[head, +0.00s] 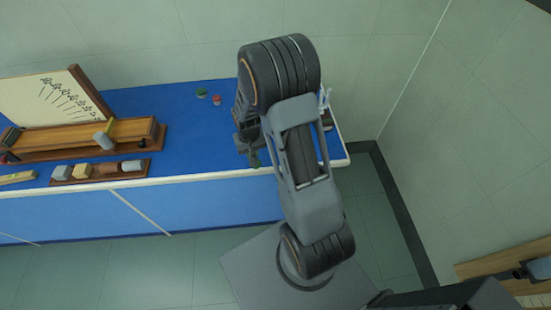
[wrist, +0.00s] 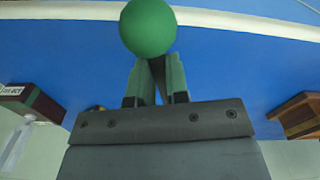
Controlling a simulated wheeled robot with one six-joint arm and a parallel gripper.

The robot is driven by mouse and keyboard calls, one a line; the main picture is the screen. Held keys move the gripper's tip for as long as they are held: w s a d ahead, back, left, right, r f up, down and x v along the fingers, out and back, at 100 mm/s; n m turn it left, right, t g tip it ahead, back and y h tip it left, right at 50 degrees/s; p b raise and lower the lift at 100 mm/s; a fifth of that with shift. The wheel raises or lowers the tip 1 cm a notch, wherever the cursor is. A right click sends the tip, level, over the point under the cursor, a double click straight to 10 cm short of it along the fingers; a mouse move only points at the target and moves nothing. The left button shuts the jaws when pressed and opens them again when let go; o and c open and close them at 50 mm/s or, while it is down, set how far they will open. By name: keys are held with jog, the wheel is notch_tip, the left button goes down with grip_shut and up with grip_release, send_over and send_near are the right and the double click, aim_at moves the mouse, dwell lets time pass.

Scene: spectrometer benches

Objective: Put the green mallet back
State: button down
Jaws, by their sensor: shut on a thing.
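The green mallet shows in the wrist view as a round green head (wrist: 148,27) just beyond my fingertips. My gripper (wrist: 157,80) is shut on it; its handle is mostly hidden between the fingers. In the head view my gripper (head: 250,150) is over the blue bench, near its front edge and right of the wooden racks. I cannot make out the mallet clearly there. A long wooden stand (head: 70,142) with a mallet-like piece (head: 104,137) lying across it is at the left of the bench.
A low wooden rack (head: 103,180) holds several blocks at the bench's front left. A picture board (head: 52,96) stands behind. Small green (head: 201,92) and red (head: 216,99) items lie at the back. White items (head: 325,99) stand behind my arm. The blue bench top (head: 190,135) is clear mid-way.

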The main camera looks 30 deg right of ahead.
jog(key=s+d+r+m+b, duration=0.3)
jog(key=s+d+m+b, duration=0.3)
jog(key=s+d+b, duration=0.15)
jog(key=s+d+r+m+b, duration=0.3)
jog(key=s+d+m+b, duration=0.35)
jog(key=d, duration=0.25)
jog(key=shift+n, duration=0.25)
jog(key=w+f, duration=0.3)
jog(key=w, duration=0.1)
jog(key=w+a+f+p, duration=0.1)
jog(key=w+f, duration=0.2)
jog(key=w+a+f+p, duration=0.1)
jog(key=w+f, duration=0.2)
jog(key=w, duration=0.1)
jog(key=shift+w+a, duration=0.1)
jog(key=shift+w, duration=0.2)
jog(key=shift+w+a+f, duration=0.1)
jog(key=shift+w+f, duration=0.15)
jog(key=shift+f, duration=1.6)
jog(key=shift+f, duration=0.1)
jog(key=c, duration=1.1)
grip_release()
